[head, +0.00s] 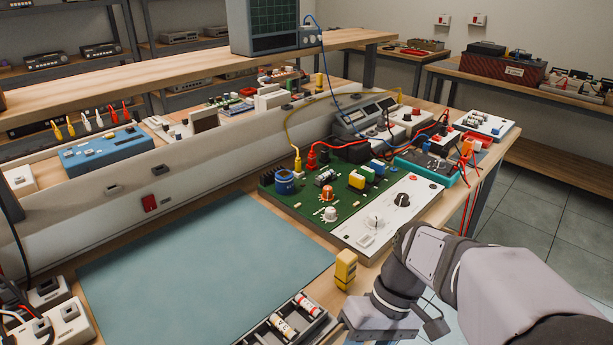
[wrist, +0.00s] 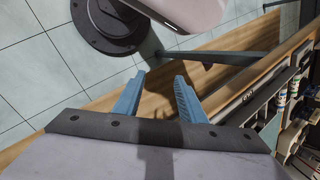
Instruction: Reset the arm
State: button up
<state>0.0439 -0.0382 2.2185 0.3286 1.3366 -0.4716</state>
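My gripper (wrist: 160,76) shows in the wrist view as two blue fingers with a clear gap between them. It is open, and nothing is between the fingers. Behind the gap are the wooden bench edge and the tiled floor. In the head view my arm (head: 500,285) comes in from the lower right and bends down beside the bench's front edge. The fingers are out of sight in that view. A round dark base and a pale link of mine show at the top of the wrist view.
A yellow block (head: 345,268) stands close to my wrist on the bench. A tray (head: 262,340) with cylindrical parts lies nearby. A green circuit board (head: 300,198) with knobs and wires lies behind. The teal mat (head: 205,265) is bare. Tiled floor (head: 540,215) is open at right.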

jog(key=d+f+m+t+h, duration=0.3)
jog(key=d+f+t+h, duration=0.1)
jog(key=d+f, duration=0.4)
notch_tip(320, 180, up, 24)
jog(key=a+p, duration=0.1)
jog(key=p, duration=2.3)
jog(key=shift+w+f, duration=0.15)
jog(key=shift+w, duration=0.3)
